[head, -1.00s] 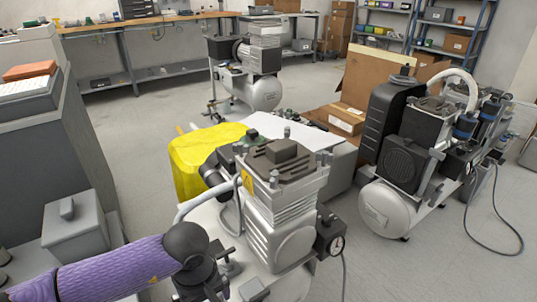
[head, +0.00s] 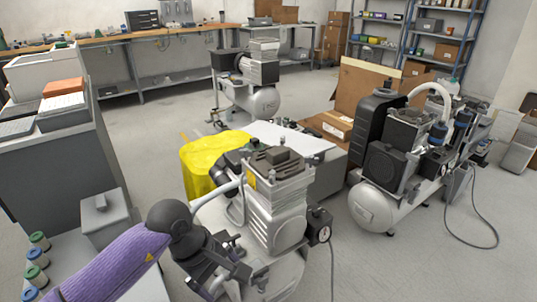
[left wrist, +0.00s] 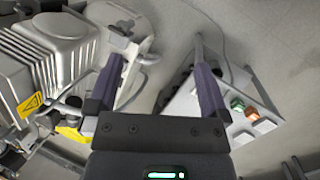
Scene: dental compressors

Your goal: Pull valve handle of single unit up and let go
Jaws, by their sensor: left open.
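The compressor unit with one motor head (head: 275,205) stands in front of me, with a ribbed silver block and a gauge (head: 319,234) on its right side. Its ribbed block also shows at the left of the left wrist view (left wrist: 42,50). My left gripper (head: 228,272) is low at its front left in the head view. In the left wrist view the gripper (left wrist: 160,65) is open and its fingers are wide apart. A small grey fitting (left wrist: 148,58) shows between the fingers, apart from them; I cannot tell if it is the valve handle. My right gripper is not seen.
A yellow cloth or bag (head: 208,168) lies behind the unit. A twin-head compressor (head: 372,208) stands to the right, with its cable on the floor. A grey cabinet (head: 60,170) and several capped jars (head: 38,258) are at the left. Another compressor (head: 250,85) stands farther back.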

